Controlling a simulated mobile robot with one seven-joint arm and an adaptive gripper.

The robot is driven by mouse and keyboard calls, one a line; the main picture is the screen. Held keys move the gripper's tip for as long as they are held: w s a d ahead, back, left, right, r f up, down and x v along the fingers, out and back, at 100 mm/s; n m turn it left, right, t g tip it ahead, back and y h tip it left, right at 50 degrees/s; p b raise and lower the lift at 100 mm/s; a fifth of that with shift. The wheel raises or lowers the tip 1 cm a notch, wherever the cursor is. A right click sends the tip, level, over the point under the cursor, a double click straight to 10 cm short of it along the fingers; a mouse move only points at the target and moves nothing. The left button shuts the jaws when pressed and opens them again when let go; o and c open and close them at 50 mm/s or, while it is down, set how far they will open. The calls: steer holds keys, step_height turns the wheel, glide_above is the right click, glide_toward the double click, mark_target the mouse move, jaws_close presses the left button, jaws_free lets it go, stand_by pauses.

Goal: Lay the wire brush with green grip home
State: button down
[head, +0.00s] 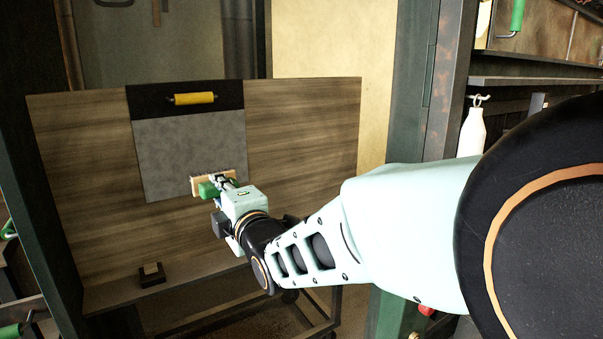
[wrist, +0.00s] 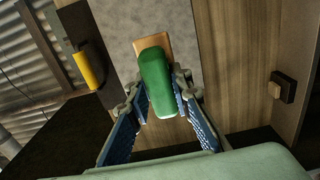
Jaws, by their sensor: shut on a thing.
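The wire brush has a green grip (head: 208,189) and a tan block (head: 198,181). My gripper (head: 222,184) is shut on the green grip and holds the brush in front of the lower right part of a grey panel (head: 170,155). In the wrist view the green grip (wrist: 155,82) sits between the two blue-padded fingers, with the tan block showing behind it. I cannot tell whether the brush touches the panel. The bristles are mostly hidden.
The grey panel is on an upright wooden board (head: 300,140). A yellow handle (head: 194,98) is on the black strip above it. A small dark block with a tan top (head: 152,273) is at the board's lower left. A white bottle (head: 472,133) hangs at right.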

steer(key=shift+s+d, duration=0.1)
steer(key=shift+s, duration=0.05)
steer(key=w+d+f+m+t+h, duration=0.1)
steer(key=d+f+m+h, duration=0.15)
steer(key=d+f, duration=0.55)
steer(key=w+d+f+m+t+h, duration=0.15)
steer(key=d+f+h, duration=0.25)
steer(key=d, duration=0.8)
steer(key=w+d+f+m+h, duration=0.25)
steer(key=d+f, duration=0.25)
steer(key=d, duration=0.6)
step_height(320, 180, up, 26)
steer(key=s+p, duration=0.1)
steer(key=p, duration=2.5)
steer(key=shift+a+f+p, duration=0.2)
steer(key=shift+a+p, duration=0.1)
